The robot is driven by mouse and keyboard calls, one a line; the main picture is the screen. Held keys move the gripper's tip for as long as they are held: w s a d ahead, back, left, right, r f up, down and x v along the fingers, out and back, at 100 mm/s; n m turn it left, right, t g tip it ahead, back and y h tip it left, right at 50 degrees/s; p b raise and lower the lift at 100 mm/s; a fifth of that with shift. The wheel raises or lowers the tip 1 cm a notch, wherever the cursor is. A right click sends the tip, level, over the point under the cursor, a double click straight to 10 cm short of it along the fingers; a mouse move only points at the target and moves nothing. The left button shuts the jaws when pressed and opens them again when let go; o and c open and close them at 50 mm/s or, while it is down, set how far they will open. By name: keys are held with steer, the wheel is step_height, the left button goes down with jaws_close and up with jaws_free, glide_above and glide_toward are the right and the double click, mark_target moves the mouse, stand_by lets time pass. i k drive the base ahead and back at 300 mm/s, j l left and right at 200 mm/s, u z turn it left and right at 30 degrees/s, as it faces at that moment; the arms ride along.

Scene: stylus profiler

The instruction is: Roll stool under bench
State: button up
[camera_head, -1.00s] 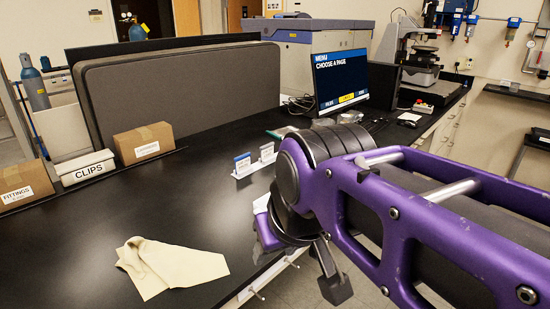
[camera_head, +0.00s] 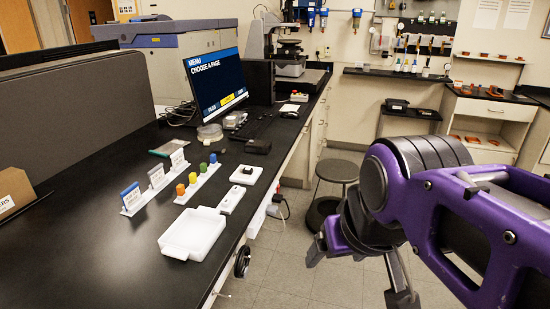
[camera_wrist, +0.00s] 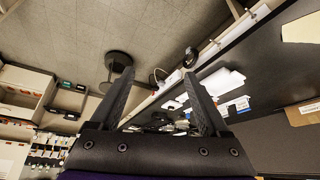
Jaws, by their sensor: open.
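The stool (camera_head: 336,171) has a round dark seat and a dark round base. It stands on the tiled floor in the aisle, right of the bench's front edge, in the head view. It also shows small in the wrist view (camera_wrist: 118,59), between and beyond the fingers. The black-topped bench (camera_head: 130,262) runs along the left. My gripper (camera_head: 360,275) is in front of the stool and nearer to me, well apart from it. In the wrist view my gripper (camera_wrist: 160,85) has its two fingers spread with nothing between them. My arm hides part of the floor right of the stool.
A white tray (camera_head: 193,234), colored-top vials (camera_head: 198,180) and a monitor (camera_head: 219,86) stand on the bench. Shelves (camera_head: 492,128) stand at the back right. The tiled floor (camera_head: 290,270) between is clear.

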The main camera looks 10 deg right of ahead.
mark_target(343, 172)
steer(key=z, duration=0.8)
steer(key=i+l+u, duration=0.15)
steer(key=i+l, duration=0.2)
steer(key=i, duration=0.2)
steer(key=i+l+u, duration=0.2)
steer(key=i+l, duration=0.25)
steer(key=i+l+u, duration=0.15)
steer(key=i+l, duration=0.4)
steer(key=i+l+u, duration=0.2)
steer(key=i+l, duration=0.25)
steer(key=i+l+u, duration=0.15)
steer(key=i+l, duration=0.25)
steer(key=l, duration=0.35)
steer(key=i+l+u, duration=0.25)
steer(key=i+l, duration=0.15)
steer(key=l, duration=0.15)
steer(key=j+u, duration=0.4)
steer(key=j, duration=1.1)
steer(key=i, duration=0.05)
